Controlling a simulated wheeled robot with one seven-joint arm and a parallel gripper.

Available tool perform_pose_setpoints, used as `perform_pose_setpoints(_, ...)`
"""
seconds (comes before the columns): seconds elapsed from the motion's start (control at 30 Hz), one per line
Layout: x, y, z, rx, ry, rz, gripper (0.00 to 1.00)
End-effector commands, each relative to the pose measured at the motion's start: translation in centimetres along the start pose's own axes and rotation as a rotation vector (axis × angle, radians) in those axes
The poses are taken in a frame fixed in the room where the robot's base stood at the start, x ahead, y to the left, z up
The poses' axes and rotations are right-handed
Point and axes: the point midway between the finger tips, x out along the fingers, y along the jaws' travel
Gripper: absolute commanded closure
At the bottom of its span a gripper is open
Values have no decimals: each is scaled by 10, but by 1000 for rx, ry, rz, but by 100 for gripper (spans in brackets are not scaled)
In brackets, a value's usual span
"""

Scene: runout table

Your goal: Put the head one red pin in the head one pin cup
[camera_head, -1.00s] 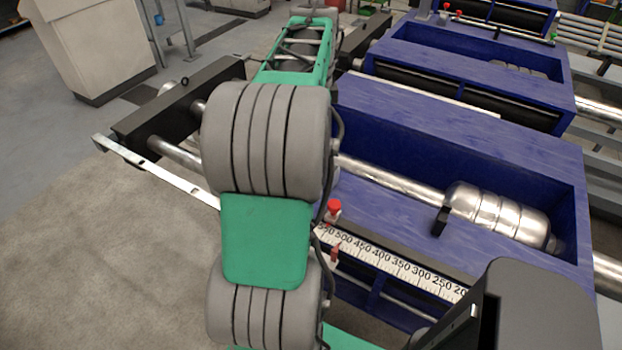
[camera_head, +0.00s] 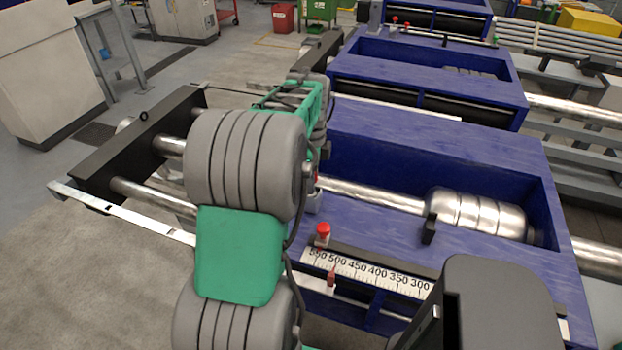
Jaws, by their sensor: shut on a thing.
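A small red piece, which looks like the red pin (camera_head: 315,179), shows at the right edge of my grey arm joint, mostly hidden by it. My gripper (camera_head: 316,167) is at the end of the wrist, which comes down behind that joint, and is largely hidden. It is shut on the red pin. Just below the red piece, a small grey block, which looks like the pin cup (camera_head: 313,203), stands on the blue housing. The arm partly covers it. I cannot tell whether the pin is above the cup or in its mouth.
A red knob on a white base (camera_head: 323,233) stands by the ruler (camera_head: 370,272), with a red pointer (camera_head: 331,279) at its front. The blue housing (camera_head: 420,160) has a trough with a steel roller (camera_head: 475,214) and a black block (camera_head: 429,229). Further blue housings stand behind.

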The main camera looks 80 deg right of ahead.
Motion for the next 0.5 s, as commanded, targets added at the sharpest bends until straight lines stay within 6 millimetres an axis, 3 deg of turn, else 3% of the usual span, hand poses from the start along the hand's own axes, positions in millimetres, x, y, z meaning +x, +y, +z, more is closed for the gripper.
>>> perform_pose_setpoints(0.27,3,0,0,-1,0,0,100)
perform_pose_setpoints(0.3,3,0,0,-1,0,0,69)
perform_pose_setpoints(0.5,2,0,0,-1,0,1,53)
